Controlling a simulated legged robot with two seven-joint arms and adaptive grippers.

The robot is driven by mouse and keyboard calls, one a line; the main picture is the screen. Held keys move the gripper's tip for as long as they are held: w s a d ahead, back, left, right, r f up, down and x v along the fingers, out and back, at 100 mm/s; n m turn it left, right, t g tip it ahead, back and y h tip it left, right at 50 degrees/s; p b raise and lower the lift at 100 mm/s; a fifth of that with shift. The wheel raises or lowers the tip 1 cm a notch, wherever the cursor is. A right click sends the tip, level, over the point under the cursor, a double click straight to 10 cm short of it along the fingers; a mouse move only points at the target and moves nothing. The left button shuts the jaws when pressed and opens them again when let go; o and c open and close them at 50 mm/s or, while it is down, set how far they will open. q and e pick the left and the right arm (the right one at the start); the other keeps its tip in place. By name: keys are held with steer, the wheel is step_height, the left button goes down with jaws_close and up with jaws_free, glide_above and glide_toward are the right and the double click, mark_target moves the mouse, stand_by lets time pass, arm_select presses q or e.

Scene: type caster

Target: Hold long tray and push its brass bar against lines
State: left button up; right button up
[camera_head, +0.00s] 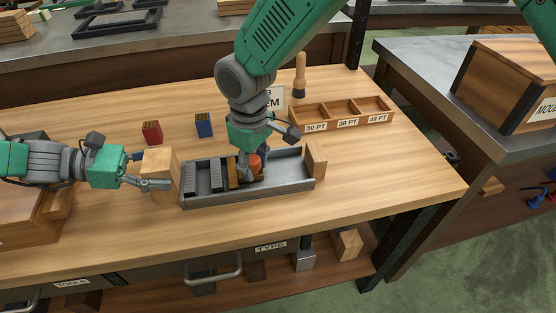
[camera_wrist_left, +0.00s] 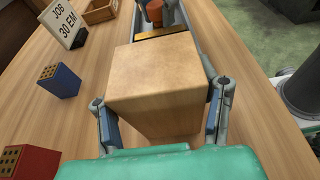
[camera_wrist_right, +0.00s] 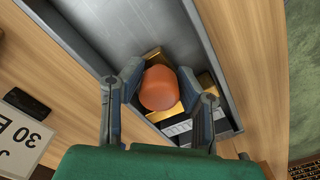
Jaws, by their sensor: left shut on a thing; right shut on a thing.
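The long grey metal tray (camera_head: 290,172) lies on the wooden bench with a wooden end block at each end. My left gripper (camera_head: 155,172) is shut around the left wooden block (camera_wrist_left: 155,75). My right gripper (camera_head: 252,166) reaches down into the tray, shut on an orange knob (camera_wrist_right: 159,88). The knob sits on the brass bar (camera_head: 232,173), which crosses the tray and is partly hidden by my fingers. Grey lines (camera_head: 190,178) stand at the tray's left end; strips show beside the bar in the right wrist view (camera_wrist_right: 180,129). Whether the bar touches them I cannot tell.
Red (camera_head: 152,133) and blue (camera_head: 203,125) blocks with holes stand behind the tray. A sign partly hidden by my right arm, a wooden-handled tool (camera_head: 300,75) and a three-part wooden box (camera_head: 345,112) stand behind it. Bench in front is clear.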

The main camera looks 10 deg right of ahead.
steer(key=shift+a, duration=1)
steer(key=o, duration=0.8)
steer(key=shift+d+r, duration=0.1)
step_height(320, 180, up, 12)
